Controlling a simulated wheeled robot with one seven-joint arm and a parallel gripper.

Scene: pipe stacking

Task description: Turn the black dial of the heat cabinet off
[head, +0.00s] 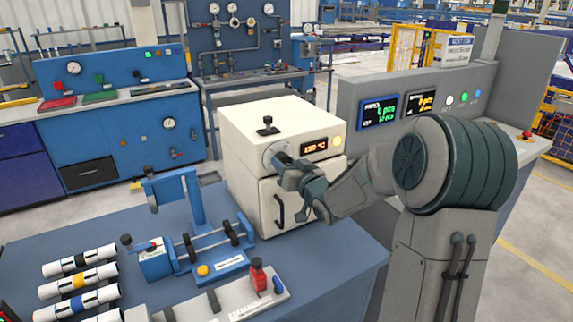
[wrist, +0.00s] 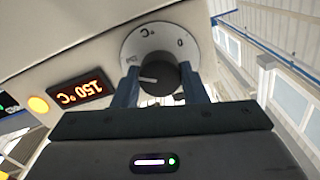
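The white heat cabinet (head: 262,117) stands on the blue bench, its front facing right. Its display (head: 316,147) is lit and reads 150 °C, upside down in the wrist view (wrist: 82,90). The black dial (wrist: 157,79) sits on a round pale scale plate (wrist: 146,38) with a 0 and a °C mark; its white pointer line points left in the wrist view. My gripper (wrist: 159,82) is open, one finger on each side of the dial, with a gap visible at the sides. In the head view my gripper (head: 283,170) covers the dial.
A yellow light (head: 337,141) glows beside the display. A black knob (head: 267,121) stands on the cabinet top, and a door handle (head: 279,211) is below my gripper. A blue clamp fixture (head: 180,215) and several white pipes (head: 80,280) lie left. A grey control panel (head: 360,90) stands behind right.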

